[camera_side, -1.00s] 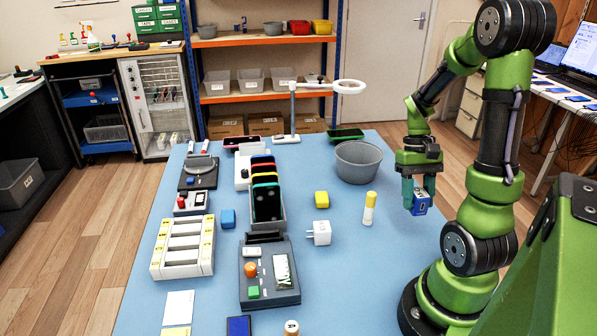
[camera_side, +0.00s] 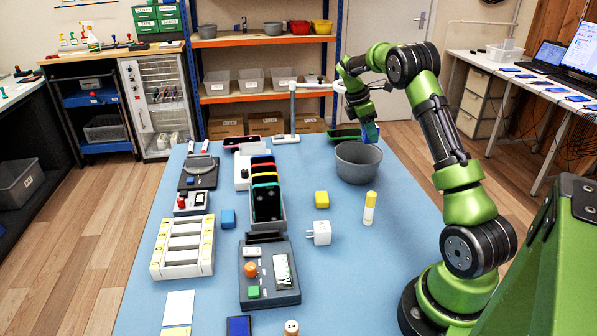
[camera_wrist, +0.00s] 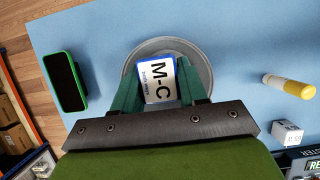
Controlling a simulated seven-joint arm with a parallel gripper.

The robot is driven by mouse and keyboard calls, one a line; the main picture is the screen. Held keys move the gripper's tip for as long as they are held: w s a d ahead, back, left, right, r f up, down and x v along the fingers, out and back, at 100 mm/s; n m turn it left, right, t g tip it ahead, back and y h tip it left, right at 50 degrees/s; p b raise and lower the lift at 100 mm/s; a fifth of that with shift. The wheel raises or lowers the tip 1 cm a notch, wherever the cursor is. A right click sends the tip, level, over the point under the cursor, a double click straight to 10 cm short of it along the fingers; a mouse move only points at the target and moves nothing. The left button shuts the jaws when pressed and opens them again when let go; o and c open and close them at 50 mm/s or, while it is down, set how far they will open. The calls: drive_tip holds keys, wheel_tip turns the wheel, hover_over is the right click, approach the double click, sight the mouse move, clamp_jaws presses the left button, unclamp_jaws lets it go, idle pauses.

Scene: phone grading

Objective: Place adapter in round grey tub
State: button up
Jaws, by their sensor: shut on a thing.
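The adapter, a blue block (camera_side: 371,133) with a white label reading M-C, is between the fingers of my gripper (camera_side: 368,122). My gripper is shut on it. In the wrist view the label of the adapter (camera_wrist: 157,78) faces the camera, between the two green fingers. The round grey tub (camera_side: 358,166) stands upright at the back right of the blue table. The adapter is above the tub's far right rim in the side view. In the wrist view the tub (camera_wrist: 205,62) lies behind and below the adapter, partly hidden by my fingers. The tub's floor is mostly hidden.
A green-edged phone (camera_wrist: 63,82) lies beside the tub. A ring lamp (camera_side: 293,112) stands behind.

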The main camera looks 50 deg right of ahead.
wheel_tip(320, 180, down, 9)
idle(0.4)
drive_tip(key=shift+f, duration=0.4)
drive_tip(key=shift+f, duration=0.2)
drive_tip(key=o, duration=0.8)
drive_tip(key=shift+c, duration=0.2)
